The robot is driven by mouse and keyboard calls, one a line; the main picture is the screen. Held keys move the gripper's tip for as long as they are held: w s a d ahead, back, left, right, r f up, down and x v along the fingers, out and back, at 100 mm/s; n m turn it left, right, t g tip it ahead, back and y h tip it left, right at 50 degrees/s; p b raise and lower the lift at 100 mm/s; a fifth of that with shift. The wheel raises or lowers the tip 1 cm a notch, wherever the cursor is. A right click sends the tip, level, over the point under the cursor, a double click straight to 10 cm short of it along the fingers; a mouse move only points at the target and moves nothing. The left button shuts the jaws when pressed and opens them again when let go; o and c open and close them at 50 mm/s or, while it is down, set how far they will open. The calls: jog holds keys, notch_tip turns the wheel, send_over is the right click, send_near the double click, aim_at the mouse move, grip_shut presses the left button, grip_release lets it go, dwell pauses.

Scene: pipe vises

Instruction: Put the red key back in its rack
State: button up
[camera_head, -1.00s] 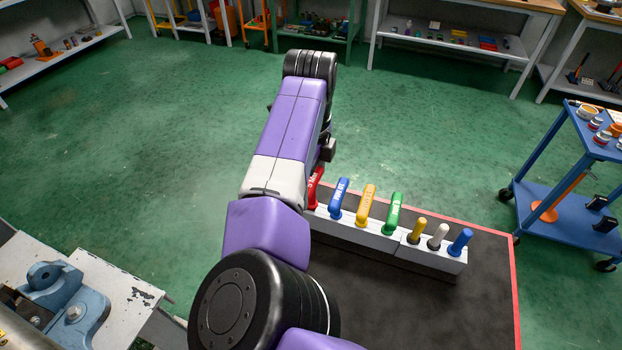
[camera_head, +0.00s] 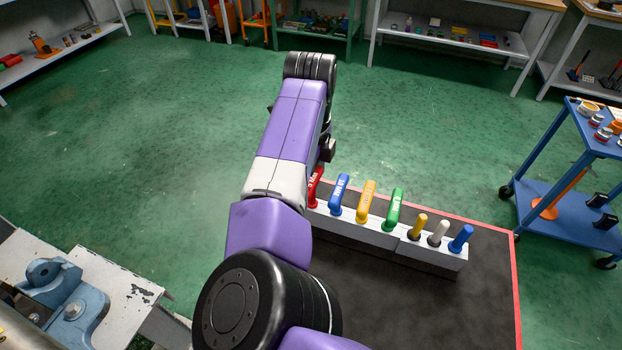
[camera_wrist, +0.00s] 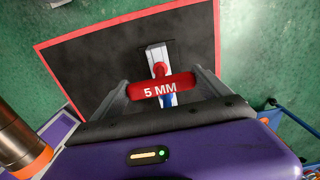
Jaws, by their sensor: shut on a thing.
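The red key (camera_wrist: 148,89), marked "5 MM", lies across between the fingers of my gripper (camera_wrist: 163,88) in the wrist view. My gripper is shut on its handle. In the head view, part of the red key (camera_head: 315,188) shows at the left end of the rack, in line with the other keys. My arm covers its left side and hides the gripper there. The pale grey rack (camera_head: 352,231) stands on a dark mat; its end also shows below the key in the wrist view (camera_wrist: 154,54). I cannot tell how deep the key's shaft sits in the rack.
Blue (camera_head: 339,195), yellow (camera_head: 366,201) and green (camera_head: 392,211) keys stand right beside the red one. Several smaller pegs follow (camera_head: 438,234). The dark mat (camera_head: 480,285) has a red border. A blue cart (camera_head: 575,212) stands at right, a bench with a blue vise (camera_head: 65,300) at left.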

jog(key=o, duration=1.3)
jog(key=shift+f, duration=0.1)
notch_tip(320, 180, up, 8)
jog(key=shift+f+b, duration=0.1)
jog(key=shift+b, duration=0.3)
